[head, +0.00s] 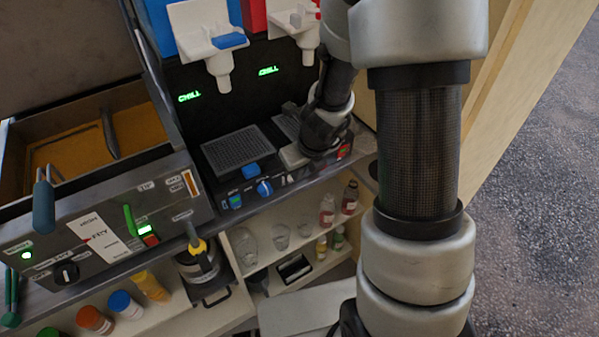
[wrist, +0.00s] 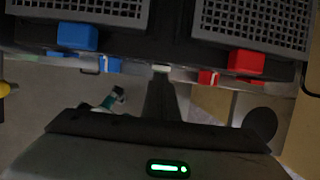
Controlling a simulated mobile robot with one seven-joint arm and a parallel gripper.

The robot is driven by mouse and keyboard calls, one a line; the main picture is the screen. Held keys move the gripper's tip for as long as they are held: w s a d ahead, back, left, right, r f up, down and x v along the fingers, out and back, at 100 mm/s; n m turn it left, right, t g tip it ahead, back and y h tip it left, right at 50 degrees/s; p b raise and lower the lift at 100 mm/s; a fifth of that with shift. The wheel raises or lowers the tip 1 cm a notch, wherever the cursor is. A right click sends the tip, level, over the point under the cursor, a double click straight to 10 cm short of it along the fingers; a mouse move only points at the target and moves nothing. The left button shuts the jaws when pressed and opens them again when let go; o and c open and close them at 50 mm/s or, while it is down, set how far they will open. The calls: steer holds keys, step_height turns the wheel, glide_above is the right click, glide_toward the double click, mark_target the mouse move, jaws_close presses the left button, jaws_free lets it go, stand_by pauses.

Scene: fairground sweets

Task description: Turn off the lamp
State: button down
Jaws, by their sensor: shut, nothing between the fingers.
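No lamp can be made out for certain in either view. Two green lit CHILL signs (head: 189,97) glow on the black back of the drink dispenser. My gripper (head: 290,157) is shut and empty at the dispenser's front edge. In the wrist view my gripper (wrist: 160,70) lies between a blue block (wrist: 77,36) with a small blue switch (wrist: 110,65) and a red block (wrist: 246,62) with a small red switch (wrist: 208,77). The blue block also shows in the head view (head: 252,170), near a blue knob (head: 264,187). I cannot tell whether the gripper touches the panel.
A fryer (head: 110,220) with a green lever (head: 130,220) and a lit green light (head: 26,255) stands at left. Drip trays (head: 238,148) lie behind the controls. A shelf (head: 300,262) below holds glasses and bottles. The floor (head: 540,190) at right is clear.

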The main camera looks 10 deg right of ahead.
steer(key=shift+w+r, duration=0.15)
steer(key=shift+w, duration=0.1)
steer(key=shift+r+p, duration=0.1)
steer(key=shift+p, duration=0.2)
steer(key=shift+r+p, duration=0.7)
steer(key=shift+p, duration=0.05)
